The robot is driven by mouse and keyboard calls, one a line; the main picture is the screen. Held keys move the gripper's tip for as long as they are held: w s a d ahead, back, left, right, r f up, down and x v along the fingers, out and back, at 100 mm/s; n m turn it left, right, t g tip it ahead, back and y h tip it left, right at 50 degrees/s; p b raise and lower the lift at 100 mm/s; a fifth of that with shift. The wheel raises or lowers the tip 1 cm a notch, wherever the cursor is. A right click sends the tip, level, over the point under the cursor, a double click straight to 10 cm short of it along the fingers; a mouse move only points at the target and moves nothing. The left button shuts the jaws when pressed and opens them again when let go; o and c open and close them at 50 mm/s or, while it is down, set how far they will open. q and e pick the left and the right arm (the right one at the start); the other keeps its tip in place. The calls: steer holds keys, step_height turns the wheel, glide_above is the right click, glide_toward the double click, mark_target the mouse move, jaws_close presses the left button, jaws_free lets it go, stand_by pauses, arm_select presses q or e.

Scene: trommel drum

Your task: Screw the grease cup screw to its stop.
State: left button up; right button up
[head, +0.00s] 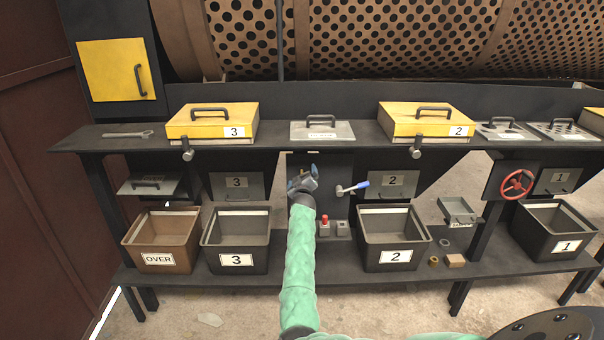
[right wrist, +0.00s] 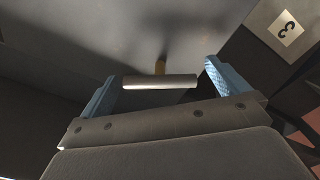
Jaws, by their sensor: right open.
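My right gripper (right wrist: 161,70) is open, with one blue finger at each end of the crossbar. A gap shows at the right finger; at the left finger the bar's end is close, and I cannot tell whether they touch. In the head view my right gripper (head: 303,176) is in front of the dark panel below the bench top, and it hides the screw there. My left gripper is not in view.
Below are a red button box (head: 324,227), bin 3 (head: 237,260) and bin 2 (head: 394,256). The bench top (head: 280,142) overhangs above. A red handwheel (head: 517,184) is far right.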

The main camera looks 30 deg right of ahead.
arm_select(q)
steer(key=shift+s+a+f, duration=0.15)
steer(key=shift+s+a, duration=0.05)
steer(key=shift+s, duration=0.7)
arm_select(e)
steer(key=shift+x, duration=0.85)
steer(key=c, duration=0.8)
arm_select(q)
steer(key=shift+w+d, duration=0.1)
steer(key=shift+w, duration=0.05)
